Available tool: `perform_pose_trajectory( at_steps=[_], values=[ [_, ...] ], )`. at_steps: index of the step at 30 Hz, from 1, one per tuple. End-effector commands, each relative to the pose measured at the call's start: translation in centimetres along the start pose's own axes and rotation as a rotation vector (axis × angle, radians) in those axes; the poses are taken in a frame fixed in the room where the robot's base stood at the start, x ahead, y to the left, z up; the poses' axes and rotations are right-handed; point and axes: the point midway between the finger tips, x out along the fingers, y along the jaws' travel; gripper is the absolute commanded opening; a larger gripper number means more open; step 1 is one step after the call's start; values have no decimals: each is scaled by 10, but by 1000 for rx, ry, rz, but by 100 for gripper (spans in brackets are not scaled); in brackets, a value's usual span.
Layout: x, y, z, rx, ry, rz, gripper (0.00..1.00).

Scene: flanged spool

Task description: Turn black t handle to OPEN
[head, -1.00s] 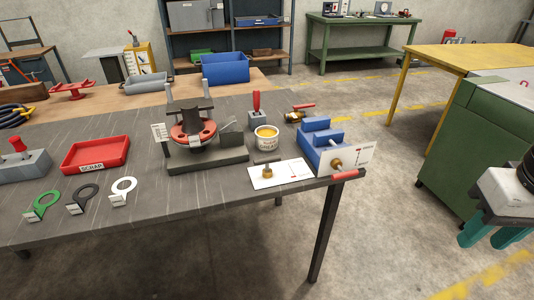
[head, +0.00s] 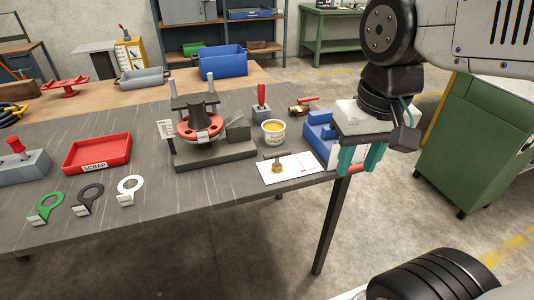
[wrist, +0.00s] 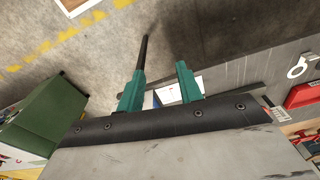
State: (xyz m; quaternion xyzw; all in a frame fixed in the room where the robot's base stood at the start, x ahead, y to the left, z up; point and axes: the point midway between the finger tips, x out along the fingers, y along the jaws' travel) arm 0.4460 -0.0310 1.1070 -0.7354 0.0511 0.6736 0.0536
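A brass valve (head: 278,168) with a small dark T-shaped handle (head: 276,159) stands on a white plate (head: 301,165) near the table's front right edge in the head view. The plate carries small red marks, too small to read. My gripper (head: 359,160) has teal fingers and hangs at the table's right corner, in front of the blue vise and right of the valve. The fingers also show in the wrist view (wrist: 160,88), apart with nothing held between them. The handle cannot be made out in the wrist view.
A blue vise (head: 318,132) is partly hidden behind my gripper. A yellow-topped tub (head: 273,133), a red-handled tool (head: 262,100) and a spool fixture (head: 203,125) stand behind and left of the valve. A red SCRAP tray (head: 97,153) lies farther left.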

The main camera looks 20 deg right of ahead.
Motion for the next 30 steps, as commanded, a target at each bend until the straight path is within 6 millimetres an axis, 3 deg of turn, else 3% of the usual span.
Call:
perform_pose_trajectory(
  at_steps=[8,15,18,24,30],
  values=[
    [13,-17,-106,503,-104,42,36],
    [64,-34,-199,964,-171,122,36],
    [91,-40,-229,1130,-189,160,36],
    [133,-47,-264,1347,-203,216,36],
    [152,-49,-271,1414,-206,234,36]
  ],
)
